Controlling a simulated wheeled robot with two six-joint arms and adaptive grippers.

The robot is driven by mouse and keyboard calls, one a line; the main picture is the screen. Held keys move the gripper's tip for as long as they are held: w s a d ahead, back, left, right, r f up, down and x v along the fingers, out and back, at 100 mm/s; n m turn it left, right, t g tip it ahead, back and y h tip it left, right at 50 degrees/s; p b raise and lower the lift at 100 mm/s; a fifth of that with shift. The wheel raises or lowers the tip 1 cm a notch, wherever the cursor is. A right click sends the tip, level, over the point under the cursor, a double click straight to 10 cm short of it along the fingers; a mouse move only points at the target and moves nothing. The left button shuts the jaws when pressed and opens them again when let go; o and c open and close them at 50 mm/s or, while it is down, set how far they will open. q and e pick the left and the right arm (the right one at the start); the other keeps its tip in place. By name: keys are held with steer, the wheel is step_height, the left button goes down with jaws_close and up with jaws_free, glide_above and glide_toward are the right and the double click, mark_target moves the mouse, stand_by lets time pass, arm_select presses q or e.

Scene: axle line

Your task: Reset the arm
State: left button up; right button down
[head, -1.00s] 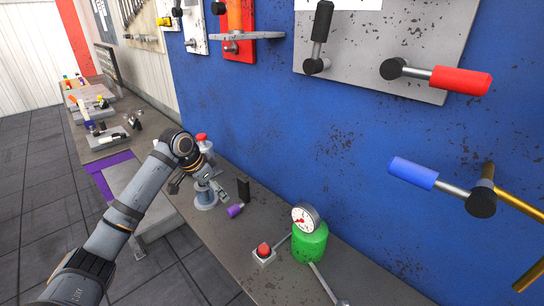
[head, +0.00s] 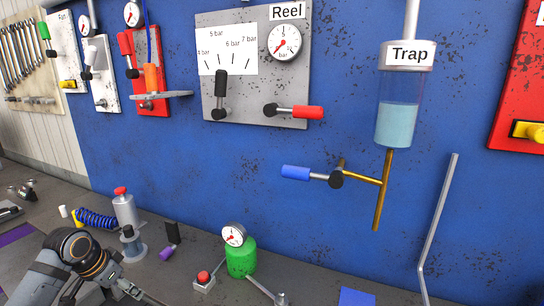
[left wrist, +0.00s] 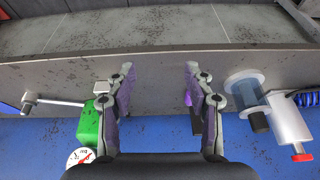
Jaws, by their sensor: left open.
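My left arm enters the head view at the lower left, with its wrist joint (head: 75,248) bent and low. Its hand reaches toward the bottom edge, and the fingers are hard to make out there. In the left wrist view my left gripper (left wrist: 158,70) is open and empty, its two fingers apart over the bench. The wrist picture is upside down. The green canister (left wrist: 91,123) lies beyond the left finger, and a purple-ended part (left wrist: 189,105) shows partly behind the right finger. My right gripper is in neither view.
On the bench stand the green canister (head: 241,260) with a gauge, a red-button box (head: 204,281), a grey cylinder (head: 125,212) and a blue coil (head: 97,220). The blue wall holds the Reel panel (head: 255,100), the Trap vessel (head: 397,122) and a blue-handled valve (head: 310,174).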

arm_select(q)
steer(key=s+d+f, duration=0.9)
steer(key=d+f, duration=0.1)
steer(key=f, duration=0.2)
steer(key=s+d+f+n+y, duration=0.2)
steer(key=s+d+n+y, duration=0.15)
steer(key=s, duration=0.95)
step_height(320, 180, down, 26)
steer(key=s+a+g, duration=0.2)
steer(key=s+a+f+h, duration=0.1)
steer(key=s+f, duration=1.5)
steer(key=s, duration=0.2)
steer(key=shift+s+a+n+g, duration=0.15)
steer(key=shift+n+g, duration=0.25)
steer(key=shift+n, duration=0.05)
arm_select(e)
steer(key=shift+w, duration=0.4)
